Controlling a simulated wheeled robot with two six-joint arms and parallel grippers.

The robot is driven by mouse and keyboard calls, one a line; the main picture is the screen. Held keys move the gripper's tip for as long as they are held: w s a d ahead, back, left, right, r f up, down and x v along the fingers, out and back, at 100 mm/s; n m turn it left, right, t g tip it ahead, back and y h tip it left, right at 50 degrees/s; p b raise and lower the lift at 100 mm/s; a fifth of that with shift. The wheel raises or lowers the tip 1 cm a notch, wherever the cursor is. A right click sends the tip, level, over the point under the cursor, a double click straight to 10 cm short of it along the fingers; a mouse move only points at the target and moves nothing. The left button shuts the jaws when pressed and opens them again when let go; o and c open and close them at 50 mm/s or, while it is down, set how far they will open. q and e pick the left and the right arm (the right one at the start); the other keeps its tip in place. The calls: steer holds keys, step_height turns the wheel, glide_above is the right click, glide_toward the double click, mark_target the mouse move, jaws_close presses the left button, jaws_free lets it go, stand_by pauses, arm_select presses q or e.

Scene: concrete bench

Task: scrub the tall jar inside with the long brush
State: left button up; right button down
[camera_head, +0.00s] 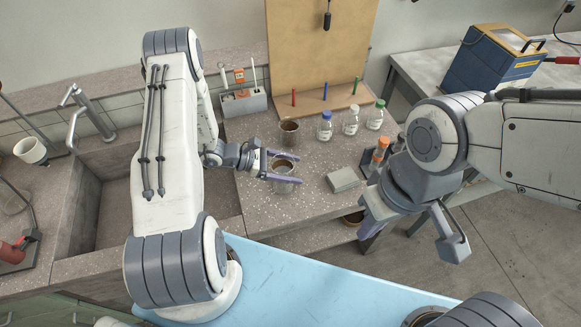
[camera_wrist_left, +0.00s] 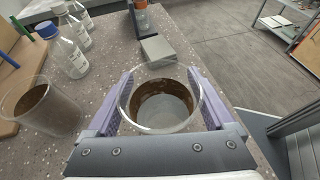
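A clear glass jar (camera_head: 287,162) with brown residue inside stands upright on the bench. My left gripper (camera_head: 284,168) has one finger on each side of it. In the left wrist view the jar (camera_wrist_left: 161,105) fills the gap between the purple fingers; whether they press on it is unclear. A second glass jar (camera_head: 289,131) with brown residue stands behind, and at left in the wrist view (camera_wrist_left: 40,106). I cannot tell which is taller. My right gripper (camera_head: 412,232) is open and empty near the bench's front right. Thin handles stand in a grey holder (camera_head: 244,104); I cannot clearly identify the long brush.
Several capped bottles (camera_head: 350,121) stand near a wooden board (camera_head: 311,45). A grey block (camera_head: 344,179) lies right of the held-around jar, beside an orange-topped item (camera_head: 379,153). A sink (camera_head: 108,200) with a tap is at left. A blue case (camera_head: 492,57) sits on the right table.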

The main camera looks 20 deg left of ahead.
arm_select(q)
steer(key=shift+o, duration=0.3)
steer(key=shift+r, duration=0.25)
steer(key=b+v, duration=0.2)
steer(key=v, duration=1)
steer(key=s+d+r+m+g+y, duration=0.2)
steer(key=s+d+r+m+g, duration=0.15)
steer(key=d+m, duration=0.3)
steer(key=s+d+r+m+g+y, duration=0.2)
steer(key=d+r+m+g, duration=0.25)
steer(key=d, duration=0.35)
steer(key=s+d+r+m+t+y, duration=0.1)
steer(key=s+d+r+m+y, duration=0.2)
steer(key=s+m, duration=0.4)
steer(key=s+d+r+m+t+y, duration=0.2)
steer(key=s+m, duration=0.5)
steer(key=m, duration=0.4)
steer(key=shift+s+d+r+m+y, duration=0.25)
steer(key=shift+d+r+y, duration=0.4)
steer(key=shift+r+y, duration=0.85)
steer(key=shift+w+r, duration=0.1)
steer(key=shift+r, duration=0.05)
